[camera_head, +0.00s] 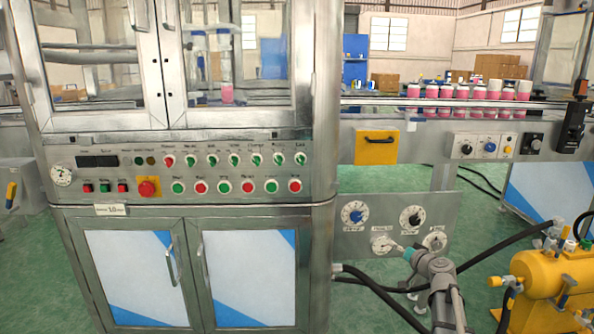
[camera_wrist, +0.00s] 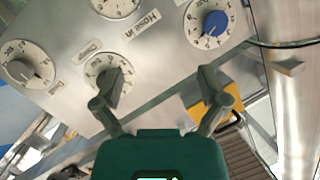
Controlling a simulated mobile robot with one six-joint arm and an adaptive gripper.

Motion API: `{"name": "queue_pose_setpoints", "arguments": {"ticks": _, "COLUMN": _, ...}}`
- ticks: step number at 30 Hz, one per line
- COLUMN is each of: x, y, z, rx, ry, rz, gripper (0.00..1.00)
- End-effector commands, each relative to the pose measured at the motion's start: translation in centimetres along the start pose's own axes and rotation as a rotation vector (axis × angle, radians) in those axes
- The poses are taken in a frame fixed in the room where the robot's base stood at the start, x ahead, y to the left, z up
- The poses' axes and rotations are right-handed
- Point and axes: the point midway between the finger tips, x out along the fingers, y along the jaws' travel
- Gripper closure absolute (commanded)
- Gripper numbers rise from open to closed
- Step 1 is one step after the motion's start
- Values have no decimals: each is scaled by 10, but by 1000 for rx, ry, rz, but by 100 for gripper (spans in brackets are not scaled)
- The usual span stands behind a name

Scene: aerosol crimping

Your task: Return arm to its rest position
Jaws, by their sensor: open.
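My gripper (camera_head: 399,248) is in front of the grey dial panel (camera_head: 450,200) at the lower right of the machine, close to the lower-left dial (camera_head: 381,244). In the wrist view my gripper (camera_wrist: 163,80) has its two fingers spread apart with nothing between them. The left finger overlaps a white dial (camera_wrist: 96,66) with a dark knob and hides part of it. I cannot tell whether the finger touches it. A blue-knobbed dial (camera_wrist: 207,24) is beyond the right finger; it also shows at the panel's upper left in the head view (camera_head: 354,213).
The crimping machine's control panel (camera_head: 190,160) and cabinet doors (camera_head: 250,275) stand to the left. A conveyor with several pink bottles (camera_head: 462,91) runs above the dial panel. A yellow tank (camera_head: 555,272) stands right of my arm. Black hoses (camera_head: 500,245) run beside my arm.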

Motion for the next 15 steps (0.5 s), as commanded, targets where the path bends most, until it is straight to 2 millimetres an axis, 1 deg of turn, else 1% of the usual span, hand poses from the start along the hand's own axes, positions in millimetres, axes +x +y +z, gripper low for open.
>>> {"name": "queue_pose_setpoints", "arguments": {"ticks": 1, "x": -4, "y": -23, "z": 12, "rx": -13, "ry": -67, "rz": -19, "gripper": 7}}
{"name": "queue_pose_setpoints", "arguments": {"ticks": 3, "x": -6, "y": -45, "z": 34, "rx": -30, "ry": -167, "rz": -37, "gripper": 7}}
{"name": "queue_pose_setpoints", "arguments": {"ticks": 6, "x": -14, "y": -73, "z": 66, "rx": -52, "ry": -313, "rz": -48, "gripper": 7}}
{"name": "queue_pose_setpoints", "arguments": {"ticks": 9, "x": -26, "y": -96, "z": 96, "rx": -70, "ry": -459, "rz": -38, "gripper": 7}}
{"name": "queue_pose_setpoints", "arguments": {"ticks": 11, "x": -36, "y": -107, "z": 113, "rx": -83, "ry": -546, "rz": -22, "gripper": 7}}
{"name": "queue_pose_setpoints", "arguments": {"ticks": 12, "x": -43, "y": -114, "z": 124, "rx": -89, "ry": -604, "rz": -9, "gripper": 7}}
{"name": "queue_pose_setpoints", "arguments": {"ticks": 15, "x": -64, "y": -128, "z": 148, "rx": -107, "ry": -745, "rz": 41, "gripper": 7}}
